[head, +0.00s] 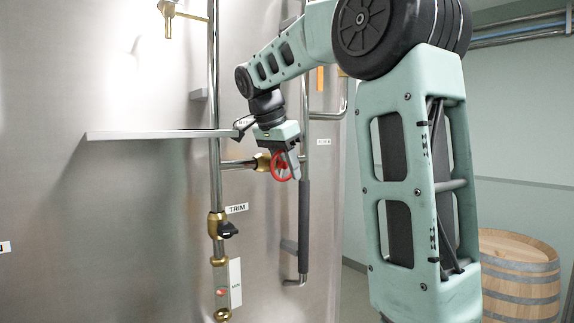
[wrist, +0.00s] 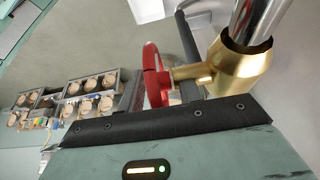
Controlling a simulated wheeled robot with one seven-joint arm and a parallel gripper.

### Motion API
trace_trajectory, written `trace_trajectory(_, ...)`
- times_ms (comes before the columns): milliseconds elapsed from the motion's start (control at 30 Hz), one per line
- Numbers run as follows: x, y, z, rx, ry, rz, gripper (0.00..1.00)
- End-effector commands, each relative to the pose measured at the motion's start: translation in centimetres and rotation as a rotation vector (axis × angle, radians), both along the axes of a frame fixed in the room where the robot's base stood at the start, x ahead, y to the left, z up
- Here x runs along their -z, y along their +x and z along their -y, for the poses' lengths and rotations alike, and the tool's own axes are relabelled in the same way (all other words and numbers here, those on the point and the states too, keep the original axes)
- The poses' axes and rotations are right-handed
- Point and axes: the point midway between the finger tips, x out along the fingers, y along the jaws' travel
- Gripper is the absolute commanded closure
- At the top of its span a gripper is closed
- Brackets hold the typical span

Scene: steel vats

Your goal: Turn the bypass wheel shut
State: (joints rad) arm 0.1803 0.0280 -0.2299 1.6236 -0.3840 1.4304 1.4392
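A red handwheel (head: 275,170) sits on a brass valve (head: 262,162) at the end of a short side pipe on the steel vat. In the wrist view the wheel (wrist: 152,78) is seen nearly edge-on, with the brass body (wrist: 246,62) and stem to its right. My gripper (head: 292,165) is at the wheel, pointing down, and its finger covers part of the wheel in the head view. In the wrist view the dark fingers (wrist: 160,85) stand apart on either side of the rim, with a visible gap. A label near the gripper is partly hidden and unreadable.
A grey shelf (head: 160,135) juts out left of the gripper. Below it, a brass valve with a black handle (head: 228,230) sits by a TRIM label (head: 237,208). A vertical pipe with a dark sleeve (head: 304,220) runs close right of the wheel. A wooden barrel (head: 518,275) stands at right.

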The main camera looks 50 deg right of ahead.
Motion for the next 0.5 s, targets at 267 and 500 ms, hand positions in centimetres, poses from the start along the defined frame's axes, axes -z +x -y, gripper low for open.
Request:
trace_trajectory(267,0.00,0.00,0.01,0.000,0.000,0.000,0.88)
trace_trajectory(500,-0.02,0.01,0.02,0.000,0.002,0.000,1.00)
